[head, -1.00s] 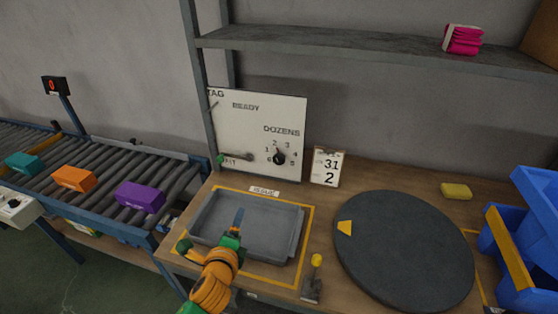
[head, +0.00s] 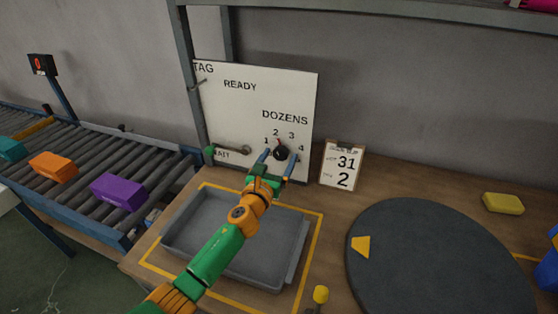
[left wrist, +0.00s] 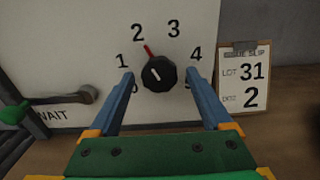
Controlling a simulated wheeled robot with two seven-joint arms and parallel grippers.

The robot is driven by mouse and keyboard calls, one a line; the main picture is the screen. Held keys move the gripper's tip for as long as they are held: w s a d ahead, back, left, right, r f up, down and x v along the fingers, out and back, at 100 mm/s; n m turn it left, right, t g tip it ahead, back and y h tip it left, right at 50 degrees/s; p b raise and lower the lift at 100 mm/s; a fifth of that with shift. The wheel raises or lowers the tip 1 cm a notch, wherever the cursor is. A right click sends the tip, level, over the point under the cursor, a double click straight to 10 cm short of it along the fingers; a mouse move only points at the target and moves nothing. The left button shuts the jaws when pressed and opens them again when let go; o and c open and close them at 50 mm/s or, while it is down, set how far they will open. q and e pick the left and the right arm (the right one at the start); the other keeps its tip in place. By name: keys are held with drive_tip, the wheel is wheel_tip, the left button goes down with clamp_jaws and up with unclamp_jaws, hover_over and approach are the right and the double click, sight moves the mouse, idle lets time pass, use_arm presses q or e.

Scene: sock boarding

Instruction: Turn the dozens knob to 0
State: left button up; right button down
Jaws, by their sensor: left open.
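The dozens knob (head: 280,151) is a black dial with a red pointer on the white panel (head: 230,110). In the left wrist view the knob (left wrist: 159,73) has its red pointer aimed up and slightly left, close to the 2. The numbers 1 to 4 show around it; the 0 and 5 are partly hidden behind my fingers. My left gripper (head: 280,163) is open, with one blue finger on each side of the knob. In the left wrist view the gripper (left wrist: 160,85) shows gaps between both fingers and the knob. My right gripper is not in view.
A lever (head: 232,150) sits left of the knob on the panel. A clipboard slip (head: 342,166) reading 31 and 2 stands right of it. A grey tray (head: 175,235) lies below my arm, and a dark round turntable (head: 430,250) is at right. Boxes sit on the conveyor (head: 100,160).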

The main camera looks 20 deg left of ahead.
use_arm(q)
drive_tip(key=shift+w, duration=0.15)
drive_tip(key=shift+s+r, duration=0.1)
drive_tip(key=shift+s, duration=0.1)
clamp_jaws()
